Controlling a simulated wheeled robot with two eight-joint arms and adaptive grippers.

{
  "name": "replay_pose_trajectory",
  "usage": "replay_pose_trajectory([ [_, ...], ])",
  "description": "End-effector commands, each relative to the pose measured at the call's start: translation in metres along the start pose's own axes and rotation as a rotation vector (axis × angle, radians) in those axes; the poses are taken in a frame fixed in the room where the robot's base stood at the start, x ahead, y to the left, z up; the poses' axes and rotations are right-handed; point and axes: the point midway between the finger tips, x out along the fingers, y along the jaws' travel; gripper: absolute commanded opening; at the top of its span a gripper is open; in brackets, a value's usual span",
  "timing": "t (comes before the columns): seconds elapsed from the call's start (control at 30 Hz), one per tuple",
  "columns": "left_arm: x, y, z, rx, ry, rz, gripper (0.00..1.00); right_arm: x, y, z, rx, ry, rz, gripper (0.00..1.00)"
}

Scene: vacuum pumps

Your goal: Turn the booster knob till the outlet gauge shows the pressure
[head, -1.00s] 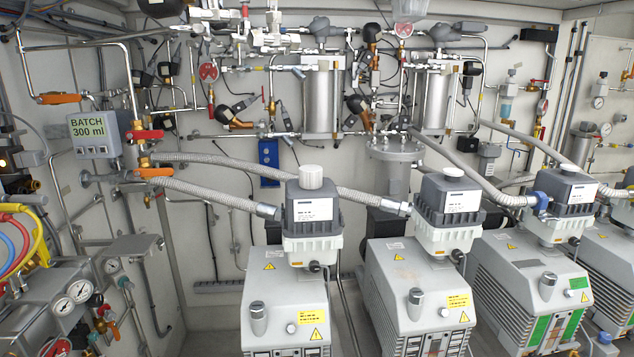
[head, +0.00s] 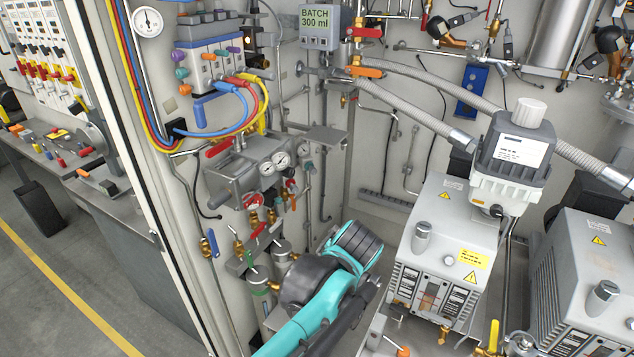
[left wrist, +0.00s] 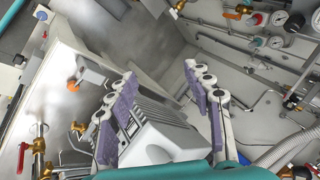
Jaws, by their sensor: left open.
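In the head view, a grey regulator block (head: 232,182) on the left wall carries small round gauges (head: 281,159), with small red fittings beneath. I cannot tell which gauge is the outlet gauge or which part is the booster knob. White gauges (left wrist: 277,18) and red round parts (left wrist: 259,19) also show at the top right of the left wrist view. My left gripper (left wrist: 160,73) is open, its two purple-padded fingers apart with nothing between them. Its teal arm reaches up from the bottom of the head view, below the block; the fingertips are not clear there. My right gripper is out of view.
Grey pump units (head: 437,255) stand right of my arm. Ribbed hoses (head: 415,115) cross the back wall. Valves with coloured handles (head: 257,275) sit close to my arm's left. Blue, red and yellow hoses (head: 240,112) loop above the block. Open floor (head: 60,290) lies at far left.

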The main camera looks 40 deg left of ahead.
Motion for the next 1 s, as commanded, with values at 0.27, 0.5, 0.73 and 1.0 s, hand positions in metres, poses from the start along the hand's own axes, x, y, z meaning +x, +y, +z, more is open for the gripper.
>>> replay_pose_trajectory([
  [0.27,0.049,-0.104,-0.032,0.416,-0.280,-0.186,0.51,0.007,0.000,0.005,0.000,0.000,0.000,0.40],
  [0.5,0.095,-0.179,-0.054,0.739,-0.582,-0.284,0.51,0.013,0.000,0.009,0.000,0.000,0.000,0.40],
  [0.73,0.139,-0.231,-0.069,0.997,-0.914,-0.315,0.51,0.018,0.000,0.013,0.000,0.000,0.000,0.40],
  [1.0,0.174,-0.255,-0.076,1.177,-1.238,-0.283,0.51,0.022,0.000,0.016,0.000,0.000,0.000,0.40],
])
